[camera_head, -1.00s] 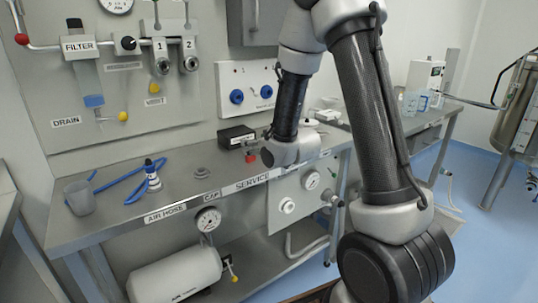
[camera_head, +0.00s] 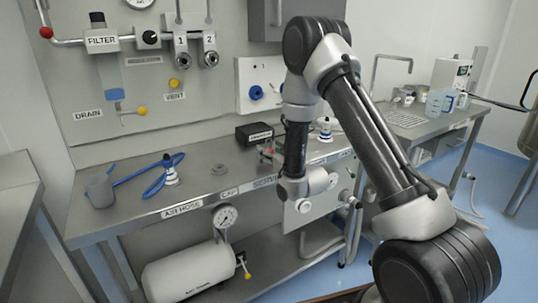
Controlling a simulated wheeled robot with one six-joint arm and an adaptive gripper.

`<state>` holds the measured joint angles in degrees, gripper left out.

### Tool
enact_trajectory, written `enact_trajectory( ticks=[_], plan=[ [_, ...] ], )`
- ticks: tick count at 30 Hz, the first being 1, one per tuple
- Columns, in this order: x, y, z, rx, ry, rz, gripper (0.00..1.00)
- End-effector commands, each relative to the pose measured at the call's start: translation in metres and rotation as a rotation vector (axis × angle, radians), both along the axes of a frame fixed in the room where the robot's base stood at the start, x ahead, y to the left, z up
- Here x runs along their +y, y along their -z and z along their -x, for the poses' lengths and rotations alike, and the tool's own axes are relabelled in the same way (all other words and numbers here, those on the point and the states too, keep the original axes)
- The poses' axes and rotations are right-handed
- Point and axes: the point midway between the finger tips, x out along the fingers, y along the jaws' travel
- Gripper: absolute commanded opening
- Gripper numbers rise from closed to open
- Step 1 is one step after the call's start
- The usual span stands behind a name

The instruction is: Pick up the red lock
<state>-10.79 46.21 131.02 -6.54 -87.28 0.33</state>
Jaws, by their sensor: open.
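A small red item, perhaps the red lock (camera_head: 265,157), sits on the steel bench in front of a black labelled box (camera_head: 254,133). It is too small and too close behind my arm to make out its shape, and part of it may be hidden. My arm comes down in front of the bench, and its wrist (camera_head: 297,189) hangs at the bench's front edge, right of and below the red item. My gripper's fingers cannot be made out; they are hidden behind the wrist.
The steel bench (camera_head: 205,185) holds a grey cup (camera_head: 99,190), a blue hose (camera_head: 140,177), a white-and-blue fitting (camera_head: 171,175) and a grey disc (camera_head: 218,169). A gauge (camera_head: 225,216) and a white tank (camera_head: 188,271) are below. A sink area (camera_head: 403,117) lies at right.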

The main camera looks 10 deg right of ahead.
Motion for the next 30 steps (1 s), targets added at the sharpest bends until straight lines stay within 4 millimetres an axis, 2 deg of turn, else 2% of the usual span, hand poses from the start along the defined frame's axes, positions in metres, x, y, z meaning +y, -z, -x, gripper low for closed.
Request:
enact_trajectory(
  ticks=[3,9,15,18,20,21,30],
  plan=[
    [0.0022,-0.0001,-0.0065,0.000,0.000,0.000,0.63],
    [0.0022,0.0000,-0.0066,0.000,0.000,0.000,0.61],
    [0.0021,-0.0001,-0.0065,0.000,0.000,0.000,0.25],
    [0.0021,-0.0001,-0.0064,0.001,0.000,0.000,0.10],
    [0.0021,-0.0001,-0.0064,0.001,0.000,0.000,0.10],
    [0.0021,-0.0002,-0.0064,0.000,0.000,0.000,0.06],
    [0.0020,-0.0047,-0.0065,-0.001,0.000,0.001,0.06]
  ],
)
